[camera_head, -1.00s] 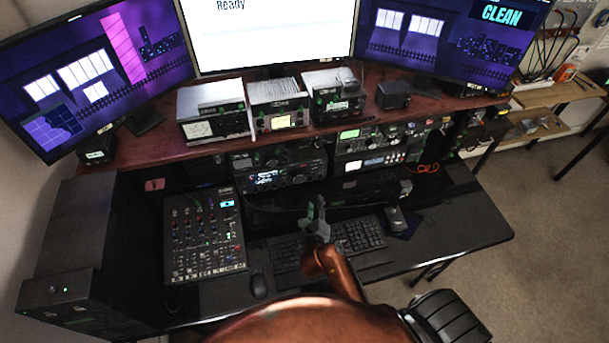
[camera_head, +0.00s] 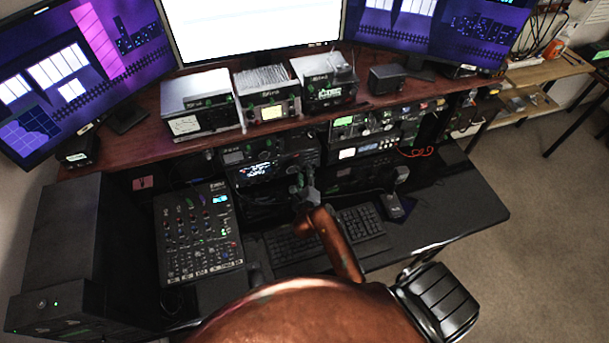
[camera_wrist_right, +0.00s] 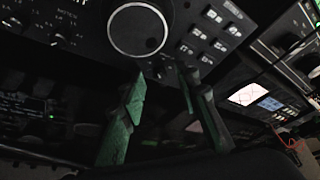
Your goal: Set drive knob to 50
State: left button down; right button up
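A black radio (camera_head: 262,160) with a lit display sits on the lower shelf, below the small boxes. The right wrist view shows a radio panel close up, with a large round dial (camera_wrist_right: 138,29), several small knobs (camera_wrist_right: 60,40) and rows of buttons. I cannot tell which knob is the drive knob, and no setting is readable. My right gripper (camera_head: 302,183) is in front of and just below the radio. In the right wrist view its green-tipped fingers (camera_wrist_right: 164,95) are apart, below the dial, with nothing seen between them. My left gripper is not in view.
A mixer (camera_head: 198,235) stands left of the keyboard (camera_head: 345,237). A second rack (camera_head: 370,150) is to the right. Small boxes (camera_head: 267,97) line the shelf above. The desk's right part (camera_head: 460,205) is clear.

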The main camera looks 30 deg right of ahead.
grip_shut()
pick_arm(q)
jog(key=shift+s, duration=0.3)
